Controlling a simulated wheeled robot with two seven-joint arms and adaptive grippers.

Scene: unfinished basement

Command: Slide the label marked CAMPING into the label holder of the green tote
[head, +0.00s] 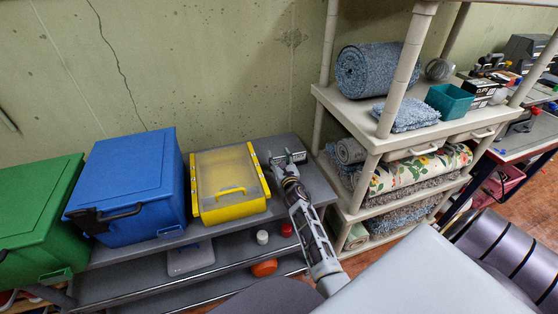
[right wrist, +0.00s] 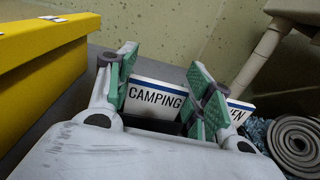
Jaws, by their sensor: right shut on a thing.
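The CAMPING label (right wrist: 154,98) is a white card with a blue stripe along its top. In the right wrist view it stands upright between the green-padded fingers of my right gripper (right wrist: 165,95), which is shut on it. In the head view, my right gripper (head: 284,170) is at the right end of the grey shelf, beside the yellow bin. The green tote (head: 40,205) stands at the far left, well away from this gripper. A small green frame (head: 57,276) is low on its front; I cannot tell whether it is empty. My left gripper is not in view.
A second label ending in "VEN" (right wrist: 238,112) stands behind the right finger. A blue tote (head: 130,185) and a yellow bin (head: 228,207) stand between my gripper and the green tote. A beige shelf rack (head: 385,135) with rolled rugs stands close on the right.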

